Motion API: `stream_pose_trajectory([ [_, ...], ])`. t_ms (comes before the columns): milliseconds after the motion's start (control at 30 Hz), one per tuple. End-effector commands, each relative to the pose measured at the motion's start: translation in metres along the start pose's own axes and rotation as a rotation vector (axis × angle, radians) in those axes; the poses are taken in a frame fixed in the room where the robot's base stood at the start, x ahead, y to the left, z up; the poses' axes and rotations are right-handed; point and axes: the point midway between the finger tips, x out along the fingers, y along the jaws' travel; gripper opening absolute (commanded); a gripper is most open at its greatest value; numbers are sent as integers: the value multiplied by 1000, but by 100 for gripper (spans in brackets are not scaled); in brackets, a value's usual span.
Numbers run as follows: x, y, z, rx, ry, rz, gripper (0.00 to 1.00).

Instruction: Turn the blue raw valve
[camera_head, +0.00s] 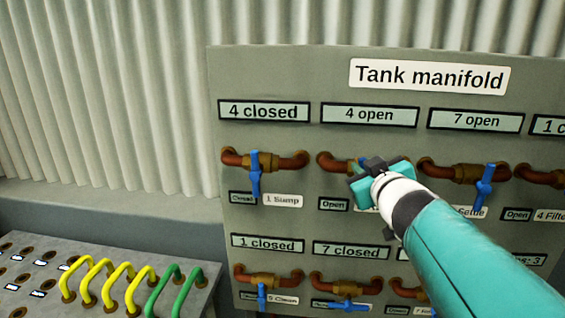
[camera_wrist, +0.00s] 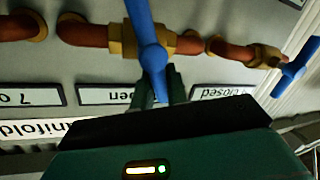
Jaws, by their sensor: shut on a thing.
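My gripper (camera_head: 376,180) is at the second valve of the top row on the grey panel (camera_head: 225,130), below the display reading "4 open". In the wrist view, turned upside down, the fingers (camera_wrist: 158,90) are shut on a blue valve handle (camera_wrist: 150,50). The handle lies steeply across the brass body of a copper pipe (camera_wrist: 85,35). In the head view my gripper hides most of this handle. The small tag left of it reads "Open" (camera_head: 333,204). Its name label is hidden behind my arm, so I cannot read "raw".
Neighbouring blue handles hang at the left, by "1 Sump" (camera_head: 255,172), and at the right, by "Settle" (camera_head: 484,188). A lower row has more valves, one with a sideways handle (camera_head: 343,305). A console with yellow and green loops (camera_head: 120,280) stands at lower left.

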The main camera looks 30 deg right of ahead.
Motion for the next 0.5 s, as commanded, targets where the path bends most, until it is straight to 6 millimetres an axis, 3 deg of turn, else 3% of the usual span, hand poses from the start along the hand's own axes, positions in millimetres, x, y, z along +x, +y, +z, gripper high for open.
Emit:
stream_pose_trajectory([
  [500,4,-16,2,-450,-117,-3,0],
])
